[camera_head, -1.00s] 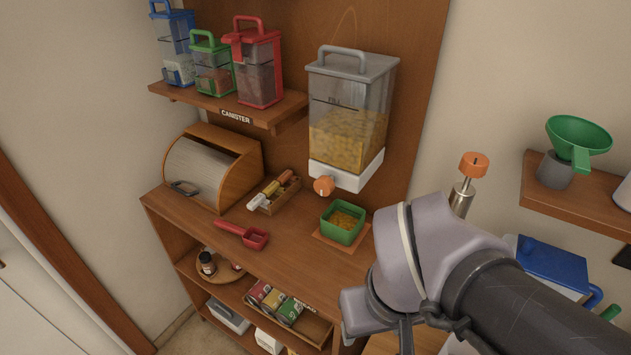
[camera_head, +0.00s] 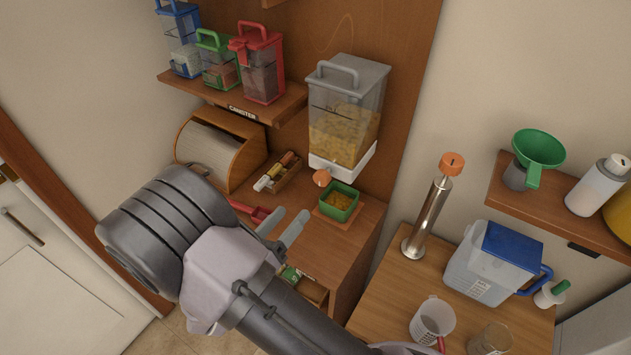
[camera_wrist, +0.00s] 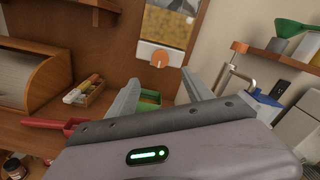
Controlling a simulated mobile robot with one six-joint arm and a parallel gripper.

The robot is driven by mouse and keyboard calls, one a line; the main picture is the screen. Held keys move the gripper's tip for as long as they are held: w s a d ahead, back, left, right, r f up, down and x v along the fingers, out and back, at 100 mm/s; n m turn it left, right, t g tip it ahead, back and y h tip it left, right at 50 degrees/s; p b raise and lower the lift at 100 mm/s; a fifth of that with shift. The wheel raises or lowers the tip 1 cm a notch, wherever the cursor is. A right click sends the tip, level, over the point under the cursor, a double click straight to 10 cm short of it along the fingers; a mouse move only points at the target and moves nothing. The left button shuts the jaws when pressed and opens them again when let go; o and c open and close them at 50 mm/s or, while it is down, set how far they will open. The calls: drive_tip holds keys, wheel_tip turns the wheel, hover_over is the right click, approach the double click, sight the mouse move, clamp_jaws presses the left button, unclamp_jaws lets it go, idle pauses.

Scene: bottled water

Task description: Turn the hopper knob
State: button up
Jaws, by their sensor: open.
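The hopper (camera_head: 345,118) is a clear bin with a grey lid, partly filled with yellow pieces, mounted on the wooden back panel. Its orange round knob (camera_head: 321,178) sits low at the front, on the left of the white base. It also shows in the wrist view, where the knob (camera_wrist: 159,60) lies beyond the fingers with a pale mark on its face. My gripper (camera_head: 289,224) is open and empty, in front of and below the knob, apart from it. In the wrist view its two fingers (camera_wrist: 164,84) are spread, with the knob just above the gap.
A green box (camera_head: 339,202) of yellow pieces stands below the hopper. A small tray of shakers (camera_head: 280,175) and a red scoop (camera_head: 262,214) lie to the left. A roll-top box (camera_head: 243,165) stands behind. A steel, orange-topped cylinder (camera_head: 432,212) stands at right.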

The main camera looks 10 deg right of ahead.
sight(320, 181)
drive_tip(key=b+x, duration=0.1)
drive_tip(key=x, duration=1.1)
drive_tip(key=shift+w+d, duration=0.1)
clamp_jaws()
